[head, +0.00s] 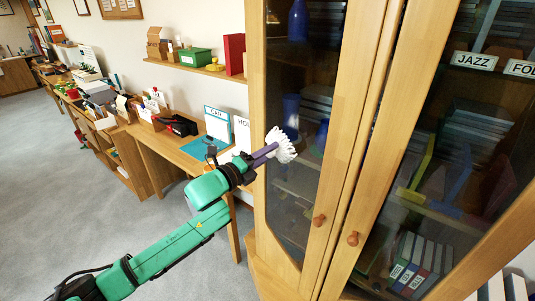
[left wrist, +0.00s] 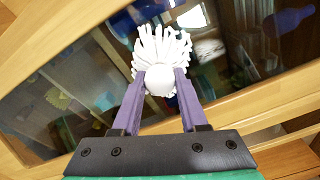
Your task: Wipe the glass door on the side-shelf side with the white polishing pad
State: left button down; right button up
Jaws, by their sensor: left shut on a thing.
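My left gripper (head: 264,155) has purple fingers and is shut on a white polishing pad (head: 283,145) with a shaggy fringe. In the left wrist view the pad (left wrist: 161,52) sits between the two fingertips (left wrist: 160,85). The pad is in front of the left glass door (head: 295,205), the one on the side-shelf side, near its left frame. I cannot tell whether the pad touches the glass. The door's round wooden knob (head: 319,220) is lower right of the pad. My right gripper is not in view.
The right glass door (head: 440,190) with its knob (head: 352,238) is beside it, with binders behind the glass. The side shelf (head: 200,68) holds a green box (head: 195,57) and a red box (head: 235,54). A desk (head: 165,145) stands below. The grey floor (head: 70,200) is clear at left.

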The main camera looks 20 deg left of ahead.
pick_arm(q)
jog(key=shift+x, duration=1)
